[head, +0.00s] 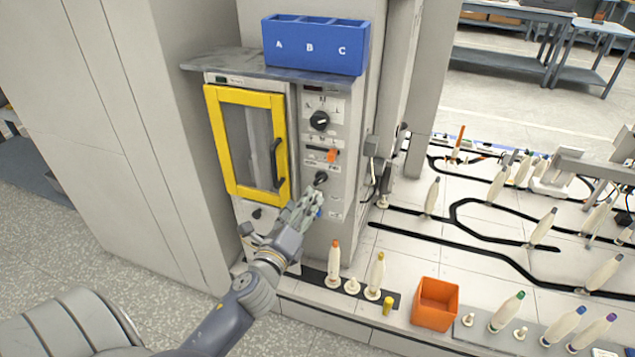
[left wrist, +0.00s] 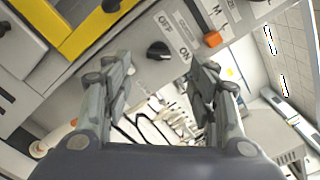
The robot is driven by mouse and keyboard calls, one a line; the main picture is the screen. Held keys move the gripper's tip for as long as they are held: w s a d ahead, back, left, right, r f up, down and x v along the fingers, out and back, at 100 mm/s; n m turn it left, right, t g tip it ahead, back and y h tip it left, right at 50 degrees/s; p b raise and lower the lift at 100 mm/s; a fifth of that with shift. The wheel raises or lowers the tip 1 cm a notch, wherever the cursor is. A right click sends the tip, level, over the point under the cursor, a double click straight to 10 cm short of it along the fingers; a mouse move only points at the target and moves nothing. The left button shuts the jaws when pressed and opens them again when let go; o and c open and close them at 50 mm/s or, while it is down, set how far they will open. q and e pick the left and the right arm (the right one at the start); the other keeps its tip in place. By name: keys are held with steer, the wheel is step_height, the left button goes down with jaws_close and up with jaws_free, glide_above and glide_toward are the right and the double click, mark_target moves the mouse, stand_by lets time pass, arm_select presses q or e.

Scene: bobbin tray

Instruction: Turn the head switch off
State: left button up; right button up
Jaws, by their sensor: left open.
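The head switch is a black rotary knob (head: 320,178) low on the grey control panel (head: 336,198), right of the yellow-framed door. In the left wrist view the knob (left wrist: 158,50) sits beside the printed words OFF and ON. Which word it points at is hard to tell. My left gripper (head: 314,202) is just in front of and below the knob in the head view. In the left wrist view its fingers (left wrist: 162,74) are spread, with the knob ahead between them and apart from both. Nothing is held. My right gripper is not in view.
An orange control (head: 332,156) sits just above the knob, and a larger dial (head: 319,121) higher up. The yellow door (head: 247,145) is shut. Bobbins (head: 334,264) and an orange box (head: 435,303) stand below right. A blue tray (head: 315,44) rests on top.

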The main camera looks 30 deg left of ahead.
mark_target(317, 181)
arm_select(q)
steer(key=x, duration=0.8)
steer(key=shift+w+f+b, duration=0.1)
steer(key=shift+w+b, duration=0.2)
steer(key=shift+c, duration=0.5)
steer(key=c, duration=1)
